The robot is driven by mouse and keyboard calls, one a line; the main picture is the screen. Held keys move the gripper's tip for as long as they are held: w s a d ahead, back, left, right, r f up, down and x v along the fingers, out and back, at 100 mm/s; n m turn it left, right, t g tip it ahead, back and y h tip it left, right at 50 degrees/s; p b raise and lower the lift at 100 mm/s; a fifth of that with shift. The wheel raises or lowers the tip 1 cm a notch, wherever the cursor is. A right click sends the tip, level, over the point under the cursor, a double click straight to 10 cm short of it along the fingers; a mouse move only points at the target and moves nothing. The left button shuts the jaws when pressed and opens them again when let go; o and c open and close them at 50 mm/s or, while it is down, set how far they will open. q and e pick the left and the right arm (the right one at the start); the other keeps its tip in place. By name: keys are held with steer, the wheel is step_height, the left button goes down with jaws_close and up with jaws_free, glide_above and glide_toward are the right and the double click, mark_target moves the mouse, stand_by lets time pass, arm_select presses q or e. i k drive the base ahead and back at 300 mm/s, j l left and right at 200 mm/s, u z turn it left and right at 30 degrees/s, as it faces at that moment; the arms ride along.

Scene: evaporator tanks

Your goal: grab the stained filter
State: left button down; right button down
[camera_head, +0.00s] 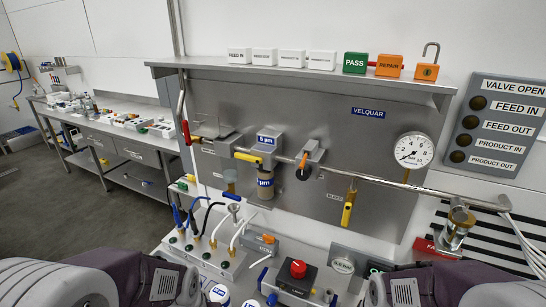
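A filter unit (265,182) hangs at the middle of the grey panel, under a block marked 5 µm. Its cylinder looks tan-brown with a blue label band, and I cannot tell for sure that it is the stained filter. White round pieces with blue labels (219,293) stand low at the bottom edge, partly cut off. My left arm (130,275) and my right arm (440,285) fill the lower corners, well below and apart from the filter unit. No fingertips of either gripper show.
A yellow-handled valve (248,157), an orange-handled valve (303,160) and a horizontal pipe (400,183) surround the filter unit. A gauge (414,149) is at right. Hoses (205,222) rise at lower left. A red button box (297,277) sits below. A shelf (300,73) runs above.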

mark_target(265, 180)
steer(key=i+j+z, duration=0.2)
steer(key=j, duration=0.45)
steer(key=i+j+z, duration=0.2)
steer(key=j, duration=0.4)
steer(key=j+z, duration=0.2)
steer(key=j, duration=0.45)
